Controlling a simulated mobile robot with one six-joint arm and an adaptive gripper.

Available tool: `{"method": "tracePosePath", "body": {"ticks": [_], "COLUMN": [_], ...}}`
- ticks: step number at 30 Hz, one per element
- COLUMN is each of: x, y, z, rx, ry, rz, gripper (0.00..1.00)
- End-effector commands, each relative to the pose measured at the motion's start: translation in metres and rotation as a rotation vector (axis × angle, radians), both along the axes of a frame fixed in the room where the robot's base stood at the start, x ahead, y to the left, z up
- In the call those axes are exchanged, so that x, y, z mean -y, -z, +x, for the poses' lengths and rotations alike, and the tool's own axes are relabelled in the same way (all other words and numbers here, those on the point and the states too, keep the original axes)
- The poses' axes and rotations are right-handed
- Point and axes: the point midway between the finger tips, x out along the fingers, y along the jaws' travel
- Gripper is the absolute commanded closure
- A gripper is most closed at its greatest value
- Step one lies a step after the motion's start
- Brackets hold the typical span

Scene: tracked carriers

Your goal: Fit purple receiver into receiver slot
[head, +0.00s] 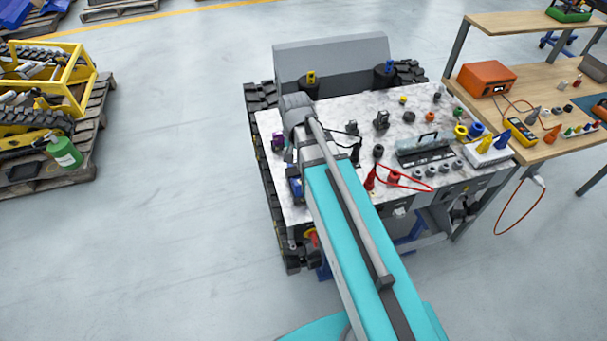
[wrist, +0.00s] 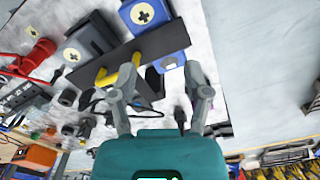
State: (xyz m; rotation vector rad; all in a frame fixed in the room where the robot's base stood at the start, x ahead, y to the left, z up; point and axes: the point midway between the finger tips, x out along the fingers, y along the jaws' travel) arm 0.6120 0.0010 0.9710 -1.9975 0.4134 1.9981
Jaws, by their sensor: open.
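A small purple part (head: 279,141), which looks like the purple receiver, stands near the left edge of the pale worktop in the head view. Beyond the fingertips are a dark plate (wrist: 140,48) and a blue block (wrist: 168,62). In the head view my arm covers the gripper and part of the worktop. I cannot tell which opening is the receiver slot.
The pale worktop (head: 350,110) sits on a tracked carrier and holds several connectors, knobs and red cables. A wooden bench (head: 545,85) with an orange box (head: 486,78) stands at the right. Pallets with yellow frames (head: 75,75) are at the left. Open floor lies between.

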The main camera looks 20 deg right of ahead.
Motion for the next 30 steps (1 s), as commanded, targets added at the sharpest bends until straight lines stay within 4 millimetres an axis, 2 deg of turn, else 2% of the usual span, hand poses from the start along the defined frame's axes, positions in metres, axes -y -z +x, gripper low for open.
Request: {"method": "tracePosePath", "body": {"ticks": [1, 3, 9, 13, 30], "x": [0.000, 0.001, 0.001, 0.001, 0.001], "y": [0.000, 0.000, 0.000, 0.000, 0.000], "z": [-0.023, -0.039, -0.069, -0.075, -0.074], "rx": [0.000, 0.000, 0.000, 0.000, 0.000], "ry": [-0.071, -0.166, -0.355, -0.402, -0.408], "rz": [0.000, 0.000, 0.000, 0.000, 0.000], "gripper": [0.38, 0.38, 0.38, 0.38, 0.38]}}
